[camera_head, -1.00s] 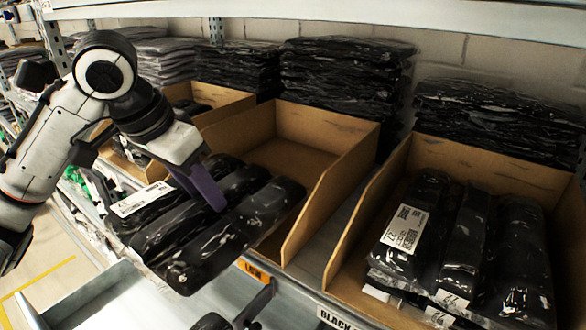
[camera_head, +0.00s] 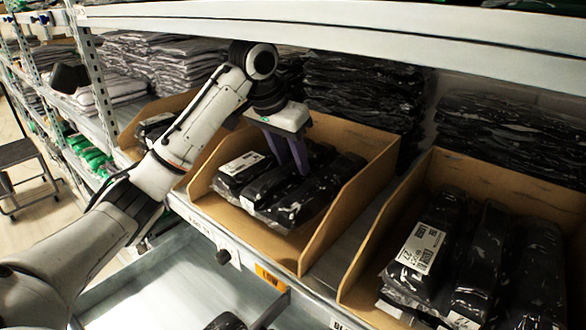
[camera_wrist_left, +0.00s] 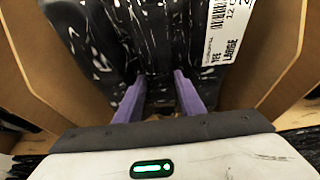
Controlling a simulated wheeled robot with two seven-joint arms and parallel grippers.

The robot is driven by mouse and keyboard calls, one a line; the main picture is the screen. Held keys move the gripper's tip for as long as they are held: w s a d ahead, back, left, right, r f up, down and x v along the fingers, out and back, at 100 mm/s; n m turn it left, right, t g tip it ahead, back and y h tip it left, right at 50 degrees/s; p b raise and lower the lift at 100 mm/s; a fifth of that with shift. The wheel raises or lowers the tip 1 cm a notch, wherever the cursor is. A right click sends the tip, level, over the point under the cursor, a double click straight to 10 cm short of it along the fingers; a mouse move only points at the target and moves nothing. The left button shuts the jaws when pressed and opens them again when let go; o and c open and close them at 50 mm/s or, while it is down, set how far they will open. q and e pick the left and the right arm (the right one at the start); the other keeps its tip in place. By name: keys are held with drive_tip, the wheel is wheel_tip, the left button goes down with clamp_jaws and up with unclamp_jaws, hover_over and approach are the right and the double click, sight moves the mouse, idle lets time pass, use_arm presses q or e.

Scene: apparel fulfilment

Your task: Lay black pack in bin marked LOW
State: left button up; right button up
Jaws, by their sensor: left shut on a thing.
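The black pack (camera_head: 277,193), wrapped in clear plastic with a white label, is inside the cardboard bin (camera_head: 340,220) behind the orange LOW tag (camera_head: 270,277). My left gripper (camera_head: 303,170) reaches down into that bin, its purple fingers shut on the pack. In the left wrist view the fingers (camera_wrist_left: 160,100) grip the pack (camera_wrist_left: 120,40) between the bin's cardboard walls. The bin floor under the pack is mostly hidden, so I cannot tell whether the pack rests fully on it. My right gripper is not in view.
A cardboard bin (camera_head: 366,285) at right holds several black packs (camera_head: 480,258). Stacked black packs (camera_head: 362,92) stand behind the bins, and a shelf beam (camera_head: 400,38) runs overhead. A grey tray (camera_head: 170,290) lies below the shelf front.

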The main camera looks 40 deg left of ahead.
sight(249, 191)
use_arm(q)
drive_tip(key=shift+w+f, duration=0.1)
drive_tip(key=shift+w, duration=0.25)
wheel_tip(249, 191, down, 3)
drive_tip(key=shift+f, duration=0.2)
drive_tip(key=o, duration=1.2)
drive_tip(key=v, duration=0.3)
drive_tip(key=s, duration=0.4)
drive_tip(key=s+b, duration=0.1)
drive_tip(key=s, duration=0.3)
drive_tip(key=s+a, duration=0.1)
drive_tip(key=s, duration=0.3)
drive_tip(key=shift+b, duration=0.35)
